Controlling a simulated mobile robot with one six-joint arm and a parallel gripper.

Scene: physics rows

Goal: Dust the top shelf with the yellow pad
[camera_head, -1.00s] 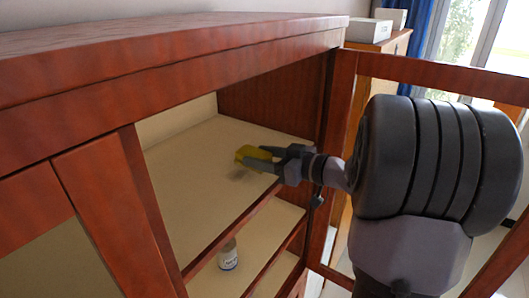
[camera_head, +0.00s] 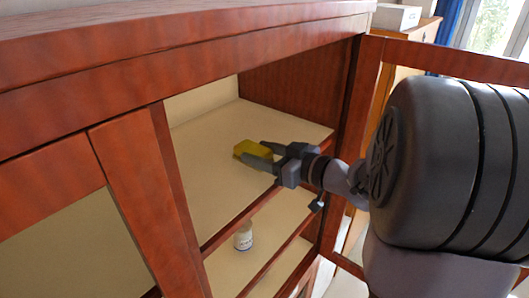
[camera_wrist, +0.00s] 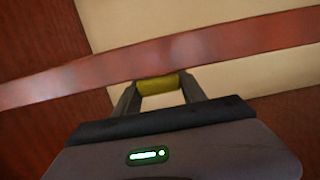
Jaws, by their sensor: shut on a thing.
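The yellow pad (camera_head: 253,150) is held between the fingertips of my gripper (camera_head: 262,153), just inside the cabinet opening at the top shelf (camera_head: 205,145). The shelf is a pale cream board inside a reddish wooden cabinet. In the wrist view the pad (camera_wrist: 158,83) spans between the two fingers, in front of the shelf's red front edge (camera_wrist: 170,58). I cannot tell whether the pad touches the shelf surface. The top shelf looks bare apart from the pad and gripper over it.
A small white jar (camera_head: 243,237) stands on the lower shelf (camera_head: 285,225). An open door frame (camera_head: 450,65) stands at the right, beside my arm. A wooden post (camera_head: 140,200) borders the opening on the left. A white box (camera_head: 397,17) sits on furniture behind.

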